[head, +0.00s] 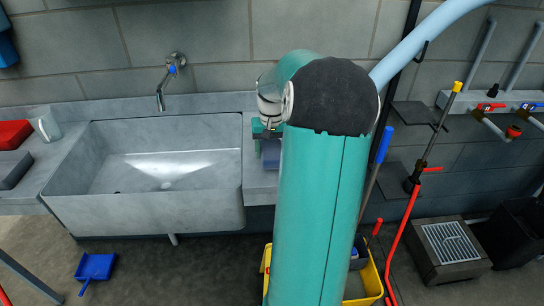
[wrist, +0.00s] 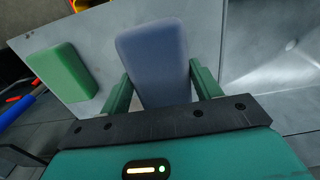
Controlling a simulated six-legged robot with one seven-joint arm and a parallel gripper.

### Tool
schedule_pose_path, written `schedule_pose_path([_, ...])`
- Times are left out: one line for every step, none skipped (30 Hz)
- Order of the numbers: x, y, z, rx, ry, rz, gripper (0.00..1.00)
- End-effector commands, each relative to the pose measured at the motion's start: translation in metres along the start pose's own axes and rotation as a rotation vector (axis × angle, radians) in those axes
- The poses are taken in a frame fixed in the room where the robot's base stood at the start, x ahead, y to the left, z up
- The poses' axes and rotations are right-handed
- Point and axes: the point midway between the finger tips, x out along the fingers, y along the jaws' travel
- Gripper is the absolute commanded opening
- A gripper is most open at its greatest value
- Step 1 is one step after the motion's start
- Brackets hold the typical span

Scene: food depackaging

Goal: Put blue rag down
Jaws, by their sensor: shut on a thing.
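The blue rag (wrist: 152,50) looks like a thick blue-grey block. In the wrist view it sits between the two green fingers of my gripper (wrist: 160,78), which is shut on it. In the head view a small part of the blue rag (head: 271,155) shows just left of my arm, over the counter strip right of the sink. My arm hides most of my gripper there. I cannot tell whether the rag touches the counter.
A green block (wrist: 62,72) lies on the counter, left of the rag in the wrist view. The sink (head: 150,205) is left of my arm, with a wall tap (head: 170,75) above. A yellow bucket (head: 372,280) stands on the floor below.

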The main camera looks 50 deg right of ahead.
Motion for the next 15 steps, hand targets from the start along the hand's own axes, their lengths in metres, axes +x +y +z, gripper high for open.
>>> schedule_pose_path([0.006,0.001,-0.004,0.000,-0.002,-0.001,0.45])
schedule_pose_path([0.009,0.002,-0.006,0.000,-0.002,-0.001,0.45])
schedule_pose_path([0.015,0.002,-0.007,0.000,-0.005,-0.001,0.45])
schedule_pose_path([0.020,0.002,-0.006,0.000,-0.005,-0.001,0.45])
schedule_pose_path([0.025,0.002,-0.006,0.000,-0.004,-0.001,0.45])
schedule_pose_path([0.030,0.001,-0.006,0.000,-0.004,-0.001,0.45])
schedule_pose_path([0.033,0.001,-0.006,0.000,-0.003,-0.001,0.45])
schedule_pose_path([0.035,0.001,-0.006,0.000,-0.002,0.000,0.45])
schedule_pose_path([0.036,0.002,-0.006,0.000,-0.001,0.000,0.45])
schedule_pose_path([0.036,0.002,-0.007,0.000,-0.001,0.000,0.45])
schedule_pose_path([0.036,0.002,-0.006,0.000,-0.001,0.000,0.45])
schedule_pose_path([0.036,0.002,-0.006,0.000,-0.001,0.000,0.45])
schedule_pose_path([0.036,0.002,-0.006,0.000,-0.001,0.000,0.45])
schedule_pose_path([0.036,0.002,-0.006,0.000,-0.001,0.000,0.65])
schedule_pose_path([0.036,0.002,-0.006,0.000,-0.002,0.000,0.73])
